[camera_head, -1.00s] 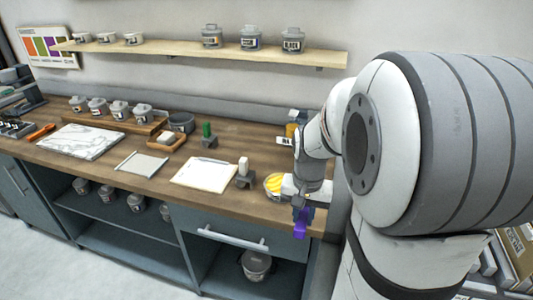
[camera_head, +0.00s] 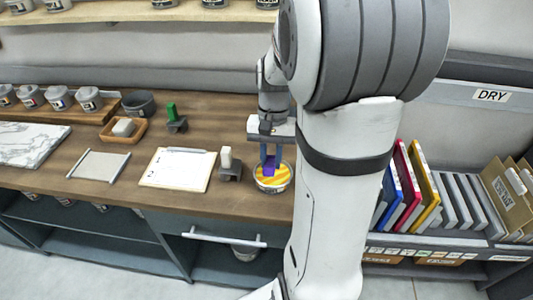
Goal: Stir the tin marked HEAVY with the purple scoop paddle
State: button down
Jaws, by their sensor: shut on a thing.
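An open round tin (camera_head: 258,184) with yellow and orange streaked contents stands near the front edge of the wooden counter. No marking on it can be read from here. My gripper (camera_head: 271,157) points down over the tin, shut on the purple scoop paddle (camera_head: 269,170). The paddle's visible part overlaps the tin's contents in the picture. I cannot tell whether its tip is in the contents or just above them. My arm hides part of the counter behind the gripper.
A small stand with a whitish block (camera_head: 226,160) is close left of the tin. A clipboard (camera_head: 177,170), a green-handled thing in a stand (camera_head: 173,117) and a wooden tray (camera_head: 124,130) lie further left. Coloured binders (camera_head: 410,185) stand on the right.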

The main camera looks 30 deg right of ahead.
jog(key=f+b, duration=0.1)
jog(key=f, duration=0.1)
jog(key=w+d+f+b, duration=0.1)
jog(key=f+b, duration=0.1)
jog(key=f, duration=0.1)
jog(key=w+f+b, duration=0.1)
jog(key=f+b, duration=0.1)
jog(key=f, duration=0.1)
jog(key=shift+d+f, duration=0.2)
jog(key=shift+w, duration=0.1)
jog(key=shift+a, duration=0.1)
